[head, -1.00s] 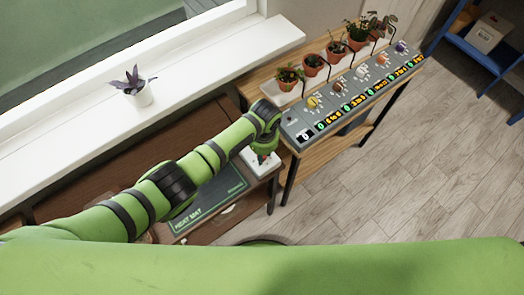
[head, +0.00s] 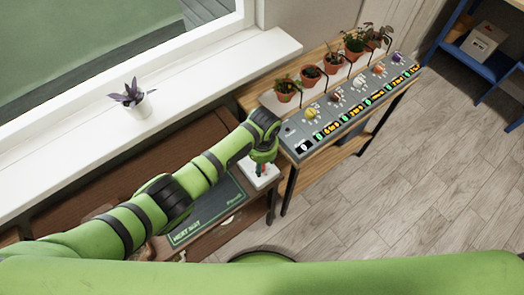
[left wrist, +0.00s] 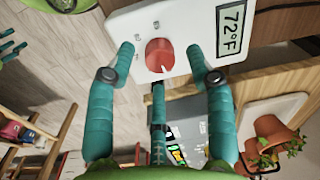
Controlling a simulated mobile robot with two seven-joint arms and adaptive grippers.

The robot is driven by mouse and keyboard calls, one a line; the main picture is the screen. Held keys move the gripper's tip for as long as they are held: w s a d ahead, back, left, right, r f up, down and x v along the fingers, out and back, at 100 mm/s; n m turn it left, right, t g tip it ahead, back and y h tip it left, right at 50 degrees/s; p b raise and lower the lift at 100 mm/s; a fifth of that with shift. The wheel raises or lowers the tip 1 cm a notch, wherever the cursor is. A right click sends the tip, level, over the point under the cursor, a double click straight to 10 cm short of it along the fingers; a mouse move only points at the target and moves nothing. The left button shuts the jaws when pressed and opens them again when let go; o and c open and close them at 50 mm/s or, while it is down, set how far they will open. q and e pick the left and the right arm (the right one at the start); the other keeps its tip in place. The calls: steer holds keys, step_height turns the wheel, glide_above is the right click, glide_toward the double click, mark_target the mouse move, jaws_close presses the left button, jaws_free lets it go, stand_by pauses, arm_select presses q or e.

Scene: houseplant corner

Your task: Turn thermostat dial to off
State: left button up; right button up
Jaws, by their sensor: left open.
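The thermostat is a white box (head: 266,178) on the brown cabinet in the head view, under my left gripper (head: 263,167). In the left wrist view, the white thermostat face (left wrist: 190,15) has a red round dial (left wrist: 158,56) and a display (left wrist: 232,30) reading 72°F. A white mark sits on the dial's lower edge; the small printed labels are unreadable. My left gripper (left wrist: 161,50) is open, with one teal finger on each side of the dial and visible gaps between. Teal fingers at the wrist view's left edge look like my right gripper (left wrist: 10,48); it is cut off.
A dark heat mat (head: 208,212) lies beside the thermostat. To the right stands a wooden bench (head: 293,170) with a grey control panel (head: 340,115) and several potted plants. A small potted plant (head: 138,103) stands on the windowsill. The floor (head: 420,180) in front is clear.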

arm_select(q)
step_height(320, 180, up, 10)
steer(key=shift+s+d+r, duration=0.15)
steer(key=shift+r, duration=0.05)
stand_by(0.6)
